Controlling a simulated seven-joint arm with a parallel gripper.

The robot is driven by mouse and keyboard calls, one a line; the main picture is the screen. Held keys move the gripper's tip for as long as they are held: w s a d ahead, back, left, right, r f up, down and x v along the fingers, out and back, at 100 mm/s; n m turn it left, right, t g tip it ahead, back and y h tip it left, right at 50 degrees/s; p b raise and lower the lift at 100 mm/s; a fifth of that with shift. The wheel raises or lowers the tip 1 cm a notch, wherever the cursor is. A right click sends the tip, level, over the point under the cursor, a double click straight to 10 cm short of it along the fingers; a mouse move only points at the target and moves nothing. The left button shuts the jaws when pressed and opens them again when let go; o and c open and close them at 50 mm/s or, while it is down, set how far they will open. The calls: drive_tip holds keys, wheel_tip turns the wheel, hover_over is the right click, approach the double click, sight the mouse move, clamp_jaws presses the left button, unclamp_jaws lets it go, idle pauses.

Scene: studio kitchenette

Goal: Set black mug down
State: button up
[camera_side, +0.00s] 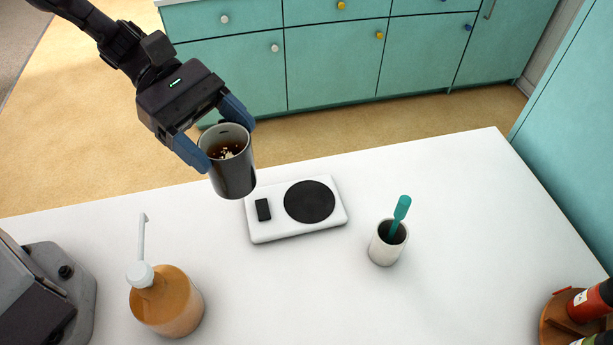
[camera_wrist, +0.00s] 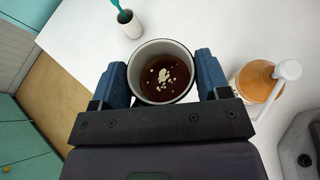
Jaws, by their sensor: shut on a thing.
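The black mug (camera_side: 234,176) is held upright in my gripper (camera_side: 215,135), whose blue fingers close on both sides of it. It is above the white counter near its back edge, left of the hot plate; the exact height is hard to tell. The mug holds dark brown liquid with pale bits floating on it. In the wrist view the mug (camera_wrist: 161,92) sits between the two fingers of my gripper (camera_wrist: 162,85), its pale inside showing. The mug hides part of the counter below it.
A white hot plate (camera_side: 270,226) with a round black disc lies right of the mug. A white cup (camera_side: 386,250) with a teal utensil stands farther right. An orange pump bottle (camera_side: 168,302) and a grey appliance (camera_side: 50,295) are front left. The counter's front middle is clear.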

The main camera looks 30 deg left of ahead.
drive_tip(key=shift+w+d+f, duration=1.05)
drive_tip(key=shift+w+f, duration=0.65)
drive_tip(key=shift+f, duration=0.3)
drive_tip(key=shift+w+d+f, duration=1)
drive_tip(key=shift+w+f, duration=0.65)
drive_tip(key=shift+f, duration=0.3)
drive_tip(key=shift+w+d+f, duration=1.05)
drive_tip(key=shift+w+f, duration=0.65)
drive_tip(key=shift+f, duration=0.3)
drive_tip(key=shift+f, duration=0.2)
drive_tip(key=o, duration=1.3)
